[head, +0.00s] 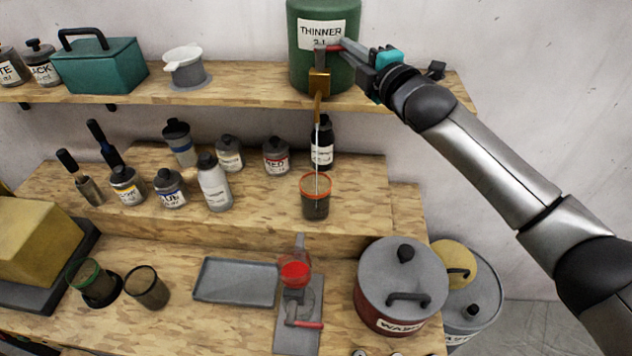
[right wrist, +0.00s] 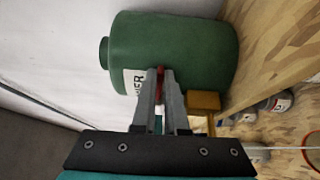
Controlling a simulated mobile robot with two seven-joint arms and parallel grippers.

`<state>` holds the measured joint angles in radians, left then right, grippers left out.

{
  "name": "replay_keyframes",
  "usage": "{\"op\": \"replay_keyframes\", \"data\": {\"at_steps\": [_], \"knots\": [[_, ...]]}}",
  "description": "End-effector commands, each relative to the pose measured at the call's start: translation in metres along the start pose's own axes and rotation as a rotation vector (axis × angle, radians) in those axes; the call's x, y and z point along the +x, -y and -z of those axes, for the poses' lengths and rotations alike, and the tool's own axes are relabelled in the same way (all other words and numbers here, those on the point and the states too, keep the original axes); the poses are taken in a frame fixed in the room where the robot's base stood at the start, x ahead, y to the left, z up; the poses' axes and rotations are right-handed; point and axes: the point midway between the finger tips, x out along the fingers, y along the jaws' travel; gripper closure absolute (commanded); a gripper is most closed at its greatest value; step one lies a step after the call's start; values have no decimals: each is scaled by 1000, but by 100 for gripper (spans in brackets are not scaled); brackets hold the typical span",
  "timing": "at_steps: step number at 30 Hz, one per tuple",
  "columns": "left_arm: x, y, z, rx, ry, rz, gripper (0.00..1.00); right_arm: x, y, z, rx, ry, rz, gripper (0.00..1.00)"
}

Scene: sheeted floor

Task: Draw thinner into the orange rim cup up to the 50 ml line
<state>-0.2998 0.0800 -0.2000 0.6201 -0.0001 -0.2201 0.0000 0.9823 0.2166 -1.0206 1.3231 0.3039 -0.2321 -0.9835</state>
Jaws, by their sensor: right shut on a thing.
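The green thinner drum (head: 308,62) stands on the upper shelf, with a brass tap (head: 319,82) at its lower front. My right gripper (head: 335,47) is shut on the tap's red lever (right wrist: 160,76), seen between the fingers in the right wrist view. A thin stream (head: 318,150) runs down from the tap. The orange rim cup (head: 315,205) stands upright on the middle step below the tap, and the stream enters it. The cup's lower part looks dark; its level against any line is too small to read. My left gripper is not in view.
A labelled dark bottle (head: 321,150) stands just behind the cup. Several paint bottles (head: 214,185) stand to its left. The step right of the cup is clear.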

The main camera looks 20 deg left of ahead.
Motion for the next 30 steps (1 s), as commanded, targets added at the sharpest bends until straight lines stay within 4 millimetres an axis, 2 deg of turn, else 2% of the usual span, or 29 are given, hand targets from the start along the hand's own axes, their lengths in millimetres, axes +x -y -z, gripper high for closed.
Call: {"op": "replay_keyframes", "data": {"at_steps": [6, 19, 30], "knots": [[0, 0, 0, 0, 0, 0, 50, 3, -2, -2, -6, -64, -3, 100], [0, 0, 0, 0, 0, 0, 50, 5, -4, -1, -2, -82, -6, 100], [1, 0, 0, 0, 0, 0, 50, 10, -6, -4, -4, -185, -9, 100]]}}
